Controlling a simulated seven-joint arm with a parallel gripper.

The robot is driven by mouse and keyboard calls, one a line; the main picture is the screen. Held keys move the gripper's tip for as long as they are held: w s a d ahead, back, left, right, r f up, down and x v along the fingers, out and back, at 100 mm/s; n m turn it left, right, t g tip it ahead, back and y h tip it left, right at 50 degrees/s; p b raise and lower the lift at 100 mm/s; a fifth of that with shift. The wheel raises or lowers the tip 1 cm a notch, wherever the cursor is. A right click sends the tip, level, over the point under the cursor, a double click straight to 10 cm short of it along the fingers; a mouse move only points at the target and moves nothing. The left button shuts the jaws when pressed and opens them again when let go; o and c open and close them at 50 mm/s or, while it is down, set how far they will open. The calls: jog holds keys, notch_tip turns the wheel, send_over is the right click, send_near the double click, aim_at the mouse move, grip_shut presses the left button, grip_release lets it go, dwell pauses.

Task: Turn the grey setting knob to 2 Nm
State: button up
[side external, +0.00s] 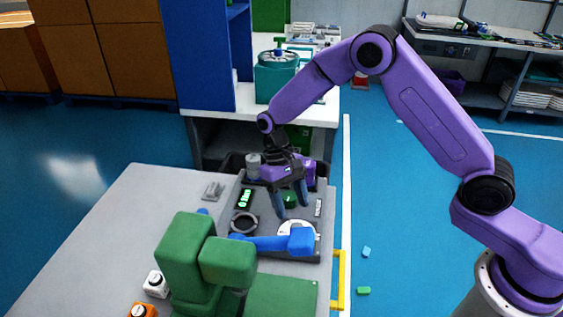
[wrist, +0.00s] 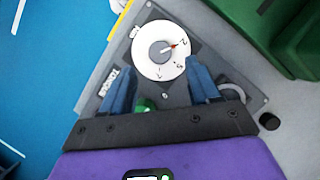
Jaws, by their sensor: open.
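The white setting dial (wrist: 150,60) lies on the dark grey panel, with the grey knob (wrist: 164,47) at its centre. My gripper (side external: 294,213) is above the panel, pointing down, open and empty. In the wrist view my gripper (wrist: 161,72) has its blue fingers spread at the dial's near side, with the knob ahead of them.
A blue bar (side external: 275,243) and large green blocks (side external: 200,260) stand in front.

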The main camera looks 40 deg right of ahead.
jog(key=v, duration=1.1)
jog(key=shift+w+r, duration=0.2)
jog(key=shift+r, duration=0.1)
jog(key=shift+s, duration=0.1)
